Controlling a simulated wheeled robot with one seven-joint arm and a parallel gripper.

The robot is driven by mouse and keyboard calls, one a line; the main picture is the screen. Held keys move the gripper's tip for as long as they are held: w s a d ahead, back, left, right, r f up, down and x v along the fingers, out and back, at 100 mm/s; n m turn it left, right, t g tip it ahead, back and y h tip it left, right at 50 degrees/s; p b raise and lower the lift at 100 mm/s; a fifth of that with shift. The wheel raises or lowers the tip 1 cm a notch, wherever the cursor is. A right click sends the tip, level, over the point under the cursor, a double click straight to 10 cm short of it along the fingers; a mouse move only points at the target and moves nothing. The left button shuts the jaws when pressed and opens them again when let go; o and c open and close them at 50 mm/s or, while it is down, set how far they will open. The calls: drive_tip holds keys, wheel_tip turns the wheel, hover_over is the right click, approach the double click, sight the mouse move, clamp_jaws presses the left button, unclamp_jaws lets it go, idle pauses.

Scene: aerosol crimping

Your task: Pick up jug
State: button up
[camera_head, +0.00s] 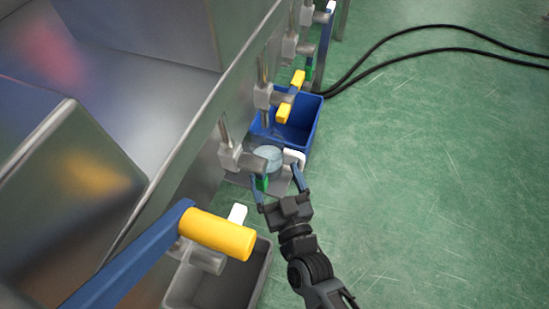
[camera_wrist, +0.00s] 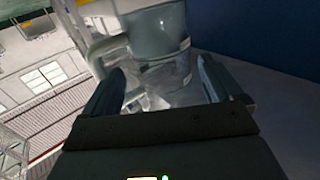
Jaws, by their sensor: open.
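The jug (camera_head: 268,156) is a translucent, pale container standing on a grey shelf or tray below a metal tap on the machine's side. In the wrist view the jug (camera_wrist: 162,72) stands ahead of my gripper, with a handle-like loop at its left. My gripper (camera_head: 277,180) is open, its two blue fingers pointing at the jug with the jug between or just beyond their tips. In the wrist view my gripper (camera_wrist: 160,85) shows both fingers apart on either side of the jug's lower part. Whether the fingers touch it cannot be told.
A blue bin (camera_head: 308,118) stands just behind the jug. A grey bin (camera_head: 258,276) is at the front. A yellow-handled blue lever (camera_head: 217,233) juts out at the left. Metal taps (camera_head: 232,157) line the machine. Black cables (camera_head: 400,35) lie on the open green floor at right.

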sight(273, 170)
drive_tip(key=b+x, duration=0.1)
drive_tip(key=x, duration=0.3)
drive_tip(key=shift+w+a, duration=0.15)
drive_tip(key=shift+w, duration=0.25)
drive_tip(key=shift+c, duration=0.2)
drive_tip(key=shift+r, duration=0.1)
drive_tip(key=c, duration=1)
